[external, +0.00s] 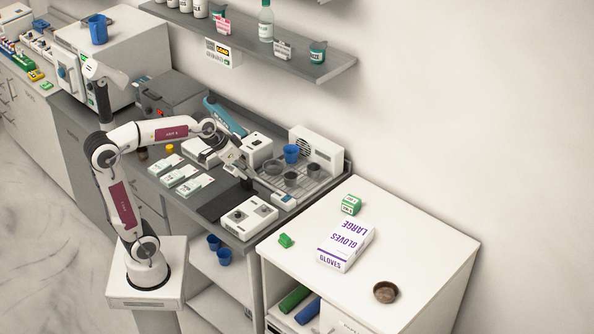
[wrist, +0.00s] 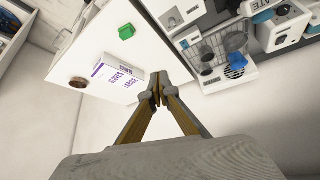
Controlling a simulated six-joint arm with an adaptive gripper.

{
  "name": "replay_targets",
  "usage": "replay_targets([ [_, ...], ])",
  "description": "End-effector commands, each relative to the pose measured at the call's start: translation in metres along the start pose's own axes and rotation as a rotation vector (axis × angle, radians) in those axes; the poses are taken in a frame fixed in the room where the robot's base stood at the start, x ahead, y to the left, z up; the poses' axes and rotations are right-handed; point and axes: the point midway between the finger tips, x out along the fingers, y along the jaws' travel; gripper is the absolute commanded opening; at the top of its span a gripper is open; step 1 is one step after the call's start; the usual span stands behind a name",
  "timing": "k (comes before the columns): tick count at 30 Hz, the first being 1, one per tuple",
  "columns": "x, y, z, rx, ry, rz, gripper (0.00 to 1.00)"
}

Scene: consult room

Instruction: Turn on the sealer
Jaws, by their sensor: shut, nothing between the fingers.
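A device with a long teal arm (external: 225,115) at the back of the grey bench looks like the sealer, though I cannot read a label on it. Its switch is too small to make out, and I cannot identify it in the wrist view. My gripper (external: 247,184) is over the bench, in front of and to the right of that device, apart from it. In the wrist view my gripper (wrist: 157,92) has its fingertips together, with nothing held. The glove box and white cabinet show beyond the fingertips there.
A white unit with dials (external: 249,217) and a dark mat (external: 222,203) lie near my gripper. A ridged tray with cups (external: 313,190) and a vented box (external: 318,150) stand behind it. A glove box (external: 345,246) lies on the white cabinet. A shelf (external: 285,57) overhangs the back.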

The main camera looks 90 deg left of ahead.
Motion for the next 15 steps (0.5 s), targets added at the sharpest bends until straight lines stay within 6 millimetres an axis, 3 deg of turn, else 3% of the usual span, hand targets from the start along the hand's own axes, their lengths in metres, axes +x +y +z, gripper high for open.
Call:
replay_targets([
  [6, 0.015, -0.051, -0.029, -0.064, 0.017, -0.041, 0.00],
  [15, 0.034, -0.128, -0.058, -0.144, 0.041, -0.098, 0.00],
])
